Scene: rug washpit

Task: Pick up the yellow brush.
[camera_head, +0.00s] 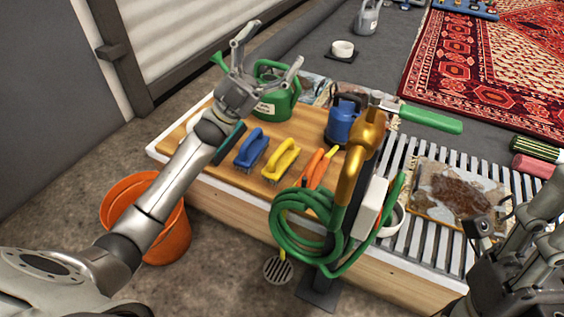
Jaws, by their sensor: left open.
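The yellow brush (281,160) lies on the wooden board on the bench, handle up, between a blue brush (252,148) on its left and orange-handled tools on its right. My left gripper (270,52) is open and empty, with its fingers spread. In the picture it is above and left of the yellow brush, in front of the green watering can, and apart from the brush. My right gripper (500,245) is partly in view at the lower right edge, cut off by the frame. I cannot tell whether its fingers are open.
A green hose (305,230) with a golden nozzle hangs on a stand at the bench front, right of the yellow brush. The green watering can (275,98) and a blue container (341,122) stand behind. An orange bucket (168,240) is on the floor at left.

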